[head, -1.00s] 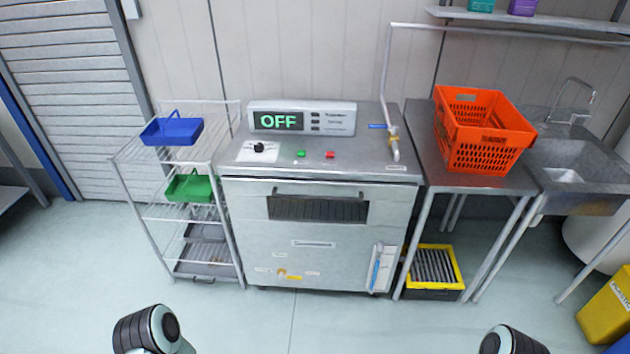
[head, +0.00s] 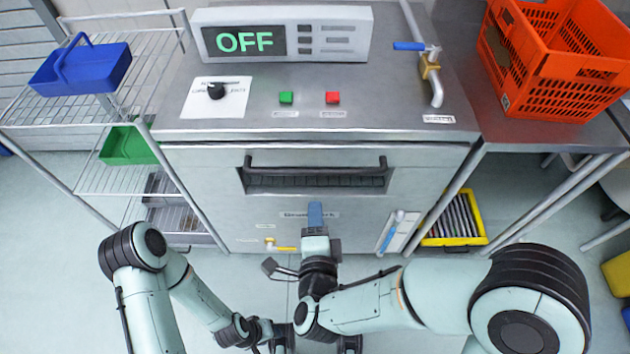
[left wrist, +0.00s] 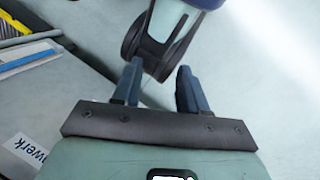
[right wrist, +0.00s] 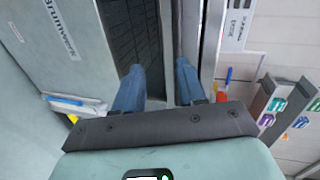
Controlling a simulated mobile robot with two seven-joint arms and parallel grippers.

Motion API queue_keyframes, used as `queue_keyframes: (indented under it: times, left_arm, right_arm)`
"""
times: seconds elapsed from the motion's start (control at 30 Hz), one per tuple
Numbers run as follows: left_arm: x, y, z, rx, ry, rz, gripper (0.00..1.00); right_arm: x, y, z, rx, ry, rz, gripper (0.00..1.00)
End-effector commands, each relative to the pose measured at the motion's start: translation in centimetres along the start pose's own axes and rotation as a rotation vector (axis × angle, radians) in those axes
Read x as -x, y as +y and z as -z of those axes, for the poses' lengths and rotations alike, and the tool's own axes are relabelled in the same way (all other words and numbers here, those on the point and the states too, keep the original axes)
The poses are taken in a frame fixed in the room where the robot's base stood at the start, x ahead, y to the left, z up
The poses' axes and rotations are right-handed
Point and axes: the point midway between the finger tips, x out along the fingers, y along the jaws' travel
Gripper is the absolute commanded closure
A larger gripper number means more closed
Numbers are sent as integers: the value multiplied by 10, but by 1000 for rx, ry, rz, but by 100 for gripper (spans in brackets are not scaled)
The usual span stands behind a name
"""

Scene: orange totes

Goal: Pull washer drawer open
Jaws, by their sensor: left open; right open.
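The washer (head: 230,205) is a steel cabinet with a dark drawer handle (head: 315,163) across a slotted recess on its upper front. The drawer front looks flush and shut. My right gripper (head: 316,215) is before the washer front, below the handle in the head view, and partly covers a label. In the right wrist view its blue fingers (right wrist: 155,85) are apart, with the dark slotted recess (right wrist: 130,35) beyond them; I cannot tell whether they touch the handle. My left gripper is low, away from the handle; its fingers (left wrist: 157,85) are apart and empty.
An OFF display (head: 284,38), black knob (head: 216,91), green button (head: 286,98) and red button (head: 333,98) sit on top. A wire rack (head: 95,180) stands left, an orange crate (head: 560,60) right. My right arm link lies close to my left gripper.

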Motion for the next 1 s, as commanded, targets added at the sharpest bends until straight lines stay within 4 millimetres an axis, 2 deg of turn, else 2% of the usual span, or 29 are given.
queue_keyframes:
  times: [0.1, 0.23, 0.7, 0.83, 1.0]
  left_arm:
    - [-8, -2, 3, 0, 8, 0, 57]
    - [-8, -2, 4, 0, 11, 0, 57]
    - [-14, -4, 14, 3, 36, 1, 57]
    - [-15, -5, 15, 3, 41, 1, 57]
    - [-15, -5, 17, 3, 45, 1, 57]
  right_arm:
    - [10, -15, -2, -80, 19, 60, 60]
    - [2, -20, 0, -101, 29, 70, 60]
    - [-91, -25, 2, -96, 28, 67, 60]
    - [-108, -26, 3, -95, 27, 67, 60]
    - [-119, -28, 3, -93, 25, 67, 60]
